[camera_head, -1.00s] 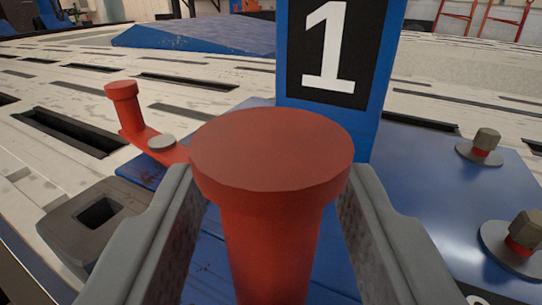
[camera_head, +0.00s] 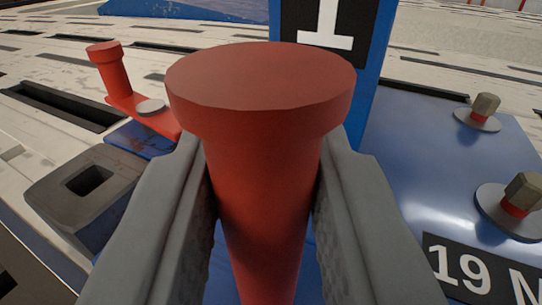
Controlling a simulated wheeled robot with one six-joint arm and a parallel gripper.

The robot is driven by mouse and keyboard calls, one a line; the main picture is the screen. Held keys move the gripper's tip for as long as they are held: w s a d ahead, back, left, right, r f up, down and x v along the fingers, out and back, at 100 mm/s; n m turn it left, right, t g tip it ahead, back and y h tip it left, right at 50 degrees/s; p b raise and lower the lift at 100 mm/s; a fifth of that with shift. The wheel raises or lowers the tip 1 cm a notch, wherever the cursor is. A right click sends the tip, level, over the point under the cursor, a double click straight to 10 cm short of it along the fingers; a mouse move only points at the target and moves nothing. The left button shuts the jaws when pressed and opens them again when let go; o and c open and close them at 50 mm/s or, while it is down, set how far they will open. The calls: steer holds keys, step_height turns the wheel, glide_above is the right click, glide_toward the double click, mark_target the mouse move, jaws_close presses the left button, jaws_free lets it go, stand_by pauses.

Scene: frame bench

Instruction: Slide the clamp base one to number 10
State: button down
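The blue clamp base one (camera_head: 440,150) lies on the slotted bench, with a black-and-white number 1 plate (camera_head: 325,25) standing on it, its top cut off. A red upright handle with a wide round head (camera_head: 262,90) rises in the foreground. My gripper (camera_head: 264,165) has one grey finger on each side of its stem, just below the head, and both fingers look pressed against it. The head and stem hide part of the base behind. Number 10 cannot be seen.
A second, smaller red lever (camera_head: 112,70) stands at the left, near a grey block with a square hole (camera_head: 88,182). Bolts (camera_head: 478,112) stand on the base at the right, above a black "19 N" label (camera_head: 480,275). The pale bench (camera_head: 50,65) has long dark slots.

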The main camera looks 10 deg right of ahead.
steer(key=w+a, duration=1)
steer(key=a, duration=0.5)
steer(key=shift+w, duration=0.35)
steer(key=shift+a+r, duration=0.1)
steer(key=c, duration=1.6)
jaws_free()
steer(key=o, duration=0.3)
steer(key=shift+a, duration=0.3)
steer(key=shift+o, duration=0.2)
steer(key=shift+d, duration=0.2)
steer(key=shift+s, duration=0.3)
steer(key=s+a, duration=0.2)
steer(key=s, duration=1.4)
steer(key=shift+s+a, duration=0.3)
steer(key=shift+a, duration=0.05)
